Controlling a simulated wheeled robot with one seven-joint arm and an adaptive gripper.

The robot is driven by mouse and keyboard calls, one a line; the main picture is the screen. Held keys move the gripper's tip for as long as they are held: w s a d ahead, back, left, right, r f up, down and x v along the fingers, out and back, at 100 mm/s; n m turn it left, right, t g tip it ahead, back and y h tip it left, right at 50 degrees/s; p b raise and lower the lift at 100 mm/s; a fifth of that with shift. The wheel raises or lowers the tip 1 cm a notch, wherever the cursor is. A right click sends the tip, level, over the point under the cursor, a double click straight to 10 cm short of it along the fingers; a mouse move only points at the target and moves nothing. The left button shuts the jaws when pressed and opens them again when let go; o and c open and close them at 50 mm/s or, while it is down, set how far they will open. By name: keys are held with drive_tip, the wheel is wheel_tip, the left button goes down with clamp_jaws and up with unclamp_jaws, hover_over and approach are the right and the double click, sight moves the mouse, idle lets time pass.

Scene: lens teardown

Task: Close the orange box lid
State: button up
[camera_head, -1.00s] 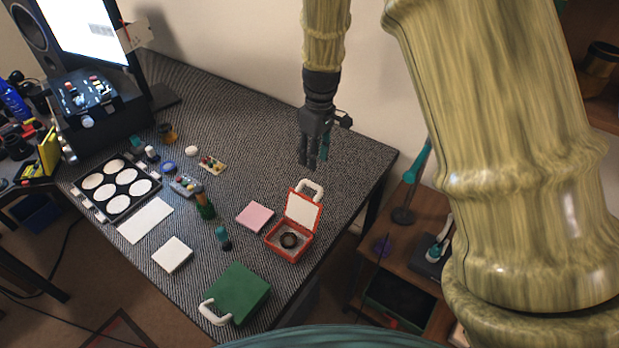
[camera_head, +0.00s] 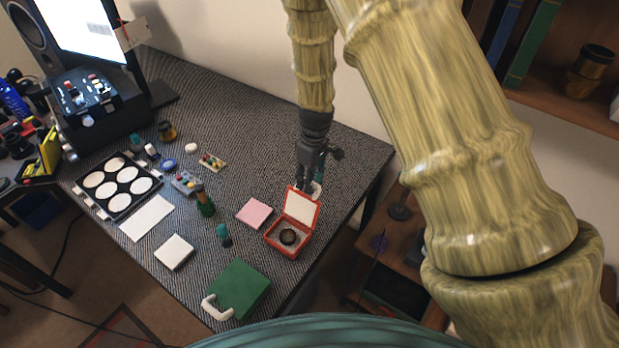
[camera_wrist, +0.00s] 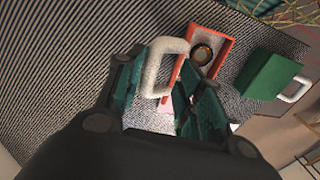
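The orange box (camera_head: 289,251) stands near the table's right edge with a dark ring-shaped part (camera_head: 288,236) inside. Its lid (camera_head: 300,207) stands raised and tilted back, pale on its inner face. The lid's white handle (camera_wrist: 164,68) shows large in the wrist view, with the box (camera_wrist: 222,46) beyond it. My gripper (camera_head: 308,188) is just behind the raised lid, pointing down. In the wrist view its teal-padded fingers (camera_wrist: 156,98) are spread apart, with the white handle around the space between them. I cannot tell whether a finger touches the handle.
A green box (camera_head: 238,288) with a white handle lies at the table's front edge. A pink pad (camera_head: 254,212) and a small teal-topped bottle (camera_head: 223,234) are left of the orange box. The table (camera_head: 257,155) is bare behind the pink pad.

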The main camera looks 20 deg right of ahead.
drive_tip(key=shift+c, duration=0.3)
clamp_jaws()
drive_tip(key=shift+s+a, duration=0.15)
drive_tip(key=shift+s, duration=0.15)
idle(0.3)
